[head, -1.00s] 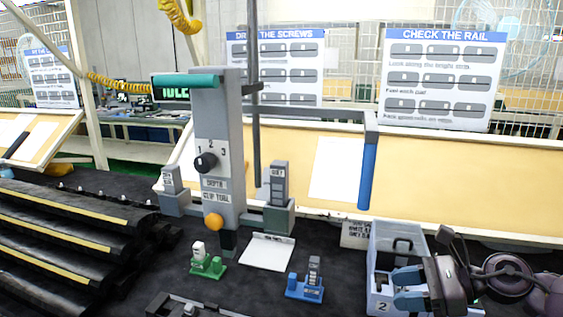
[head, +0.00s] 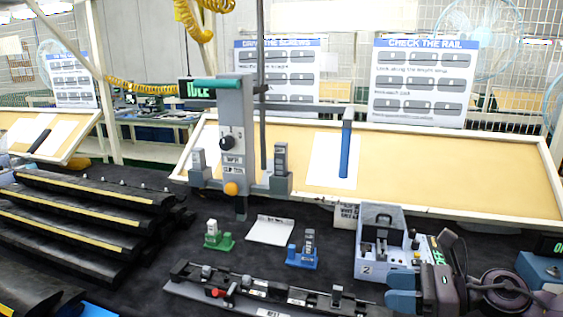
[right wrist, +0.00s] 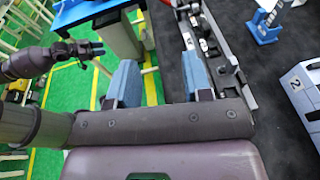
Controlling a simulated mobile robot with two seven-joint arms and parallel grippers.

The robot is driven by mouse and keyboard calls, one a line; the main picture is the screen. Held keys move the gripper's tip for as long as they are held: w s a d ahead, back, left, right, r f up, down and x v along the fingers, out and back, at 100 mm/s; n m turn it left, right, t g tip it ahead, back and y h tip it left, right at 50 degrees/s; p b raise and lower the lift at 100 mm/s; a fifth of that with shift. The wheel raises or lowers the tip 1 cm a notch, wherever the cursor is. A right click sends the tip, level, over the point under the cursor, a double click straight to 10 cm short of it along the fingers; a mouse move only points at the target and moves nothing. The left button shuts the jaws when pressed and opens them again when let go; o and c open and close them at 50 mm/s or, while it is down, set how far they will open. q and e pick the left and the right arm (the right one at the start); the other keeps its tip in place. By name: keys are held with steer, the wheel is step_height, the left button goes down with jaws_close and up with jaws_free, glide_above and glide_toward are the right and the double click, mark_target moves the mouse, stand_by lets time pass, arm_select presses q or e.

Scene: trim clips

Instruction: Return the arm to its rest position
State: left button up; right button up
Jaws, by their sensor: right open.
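My right gripper (head: 400,290) is at the lower right of the head view, in front of the grey bin marked 2 (head: 366,268). Its blue fingers are apart with nothing between them. In the right wrist view the open fingers (right wrist: 160,80) hang over the floor and the edge of the dark table, left of the rail fixture (right wrist: 222,65). Another dark gripper (right wrist: 90,48), apparently my left one, shows at the upper left of that view, too small to read its jaws.
The long rail fixture (head: 270,291) lies across the front of the dark table. A green clip stand (head: 218,241), a blue clip stand (head: 302,256) and the grey depth tool (head: 235,140) stand behind it. Black stepped racks (head: 70,228) are at left.

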steer(key=s+d+f+n+t+h, duration=0.4)
steer(key=n+h, duration=0.4)
steer(key=n, duration=0.9)
steer(key=s+d+f+n+t+h, duration=0.2)
steer(key=d+f+n+t+h, duration=0.35)
steer(key=n, duration=1.15)
steer(key=s+a+f+m+g+h, duration=0.1)
steer(key=s+a+f+m+g, duration=0.1)
steer(key=s+f+m+g, duration=0.55)
steer(key=s+a+f+m+g+h, duration=0.1)
steer(key=s+f+m+g, duration=0.2)
steer(key=s, duration=0.8)
arm_select(q)
step_height(320, 180, down, 11)
steer(key=b, duration=1)
steer(key=shift+r, duration=0.2)
arm_select(e)
steer(key=w+f+t, duration=0.3)
steer(key=f, duration=0.7)
steer(key=w+f+t, duration=0.3)
steer(key=w+f, duration=0.1)
steer(key=f, duration=0.6)
steer(key=shift+f+y, duration=0.2)
steer(key=shift+y, duration=0.25)
